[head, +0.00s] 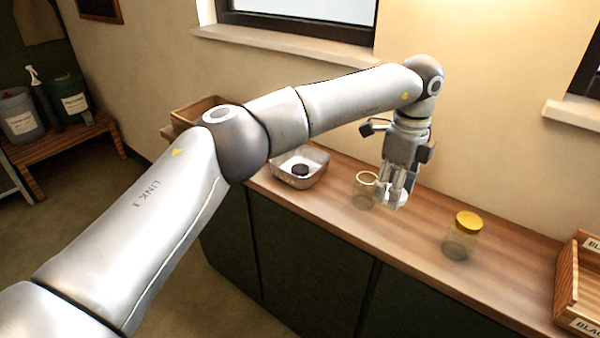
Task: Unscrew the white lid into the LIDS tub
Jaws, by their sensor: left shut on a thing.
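My left gripper (393,198) points down over the counter and is shut on the white lid (384,204), which shows as a small pale piece between the fingertips. It is just right of an open glass jar (362,195) with a bare round rim. A metal tub (318,172) stands left of the jar, partly behind my left arm, with a black lid (300,170) inside. No label shows on the tub, so I cannot tell that it is the LIDS tub. My right gripper is not in view.
A glass jar with a yellow lid (467,222) stands right on the wooden counter (420,250). Wooden crates (567,275) are at the right end. A wooden crate (190,112) is behind my arm. Bare counter lies between the jars.

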